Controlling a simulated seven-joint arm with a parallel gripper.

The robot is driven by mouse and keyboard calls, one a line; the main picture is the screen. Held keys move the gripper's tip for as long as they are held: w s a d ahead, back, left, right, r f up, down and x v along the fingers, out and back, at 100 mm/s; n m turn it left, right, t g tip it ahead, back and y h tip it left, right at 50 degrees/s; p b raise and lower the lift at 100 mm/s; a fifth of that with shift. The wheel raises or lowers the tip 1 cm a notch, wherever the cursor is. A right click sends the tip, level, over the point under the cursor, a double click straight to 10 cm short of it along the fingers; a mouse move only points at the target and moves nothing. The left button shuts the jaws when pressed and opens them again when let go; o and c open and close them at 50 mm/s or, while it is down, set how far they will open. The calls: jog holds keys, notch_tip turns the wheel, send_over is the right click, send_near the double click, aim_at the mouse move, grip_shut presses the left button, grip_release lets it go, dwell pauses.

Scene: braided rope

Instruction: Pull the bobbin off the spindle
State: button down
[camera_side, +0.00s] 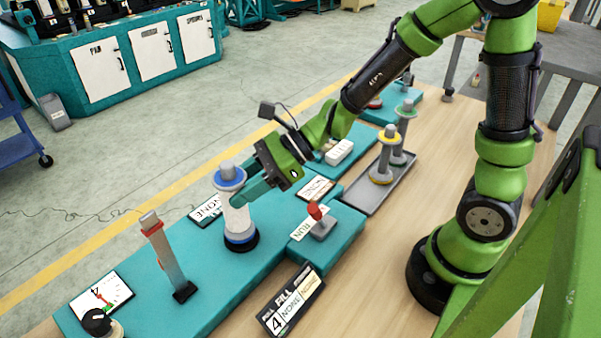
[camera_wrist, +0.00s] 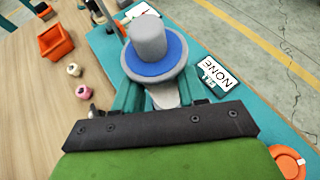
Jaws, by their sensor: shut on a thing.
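The bobbin (camera_side: 238,219) has a white barrel and blue flanges. It stands upright around the grey spindle (camera_side: 229,165), whose top sticks out above the upper flange. The lower flange is just above or on the black base (camera_side: 238,249); I cannot tell if they touch. My gripper (camera_side: 238,198) comes in from the right and is shut on the barrel just below the upper flange. In the wrist view, my gripper (camera_wrist: 160,92) has its teal fingers on both sides under the blue flange (camera_wrist: 156,58). The spindle top (camera_wrist: 147,37) shows above it; most of the barrel is hidden.
A tray (camera_side: 376,190) with yellow and green bobbins on posts stands to the right. A tension arm post (camera_side: 165,255) stands left of the bobbin. A red-handled RUN lever (camera_side: 318,218) is close on the right. Signs and a dial (camera_side: 102,296) lie on the teal bench.

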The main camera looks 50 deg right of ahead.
aim_at(240, 173)
jog(key=shift+r, duration=0.15)
jog(key=shift+r, duration=2.65)
